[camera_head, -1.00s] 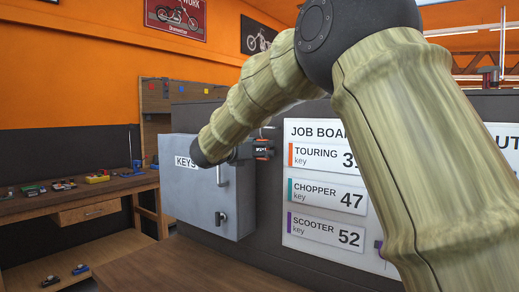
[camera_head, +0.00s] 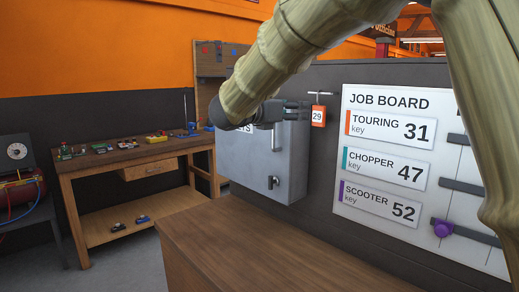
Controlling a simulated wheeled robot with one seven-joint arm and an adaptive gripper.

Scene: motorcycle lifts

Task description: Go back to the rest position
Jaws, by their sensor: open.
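My gripper (camera_head: 296,110) is at the end of my arm, in front of the upper part of the grey key cabinet (camera_head: 285,165). Its fingers point right and are open with nothing visible between them. An orange tag marked 29 (camera_head: 318,116) hangs from a small peg on the dark wall, just right of my fingertips and apart from them as far as I can see. My arm hides the top of the cabinet and most of its label.
The job board (camera_head: 385,165) lists touring 31, chopper 47 and scooter 52. A purple knob (camera_head: 442,228) sits on a rail to its right. A wooden counter (camera_head: 260,250) fills the foreground. A workbench (camera_head: 130,158) with tools and a compressor (camera_head: 22,190) stand at left.

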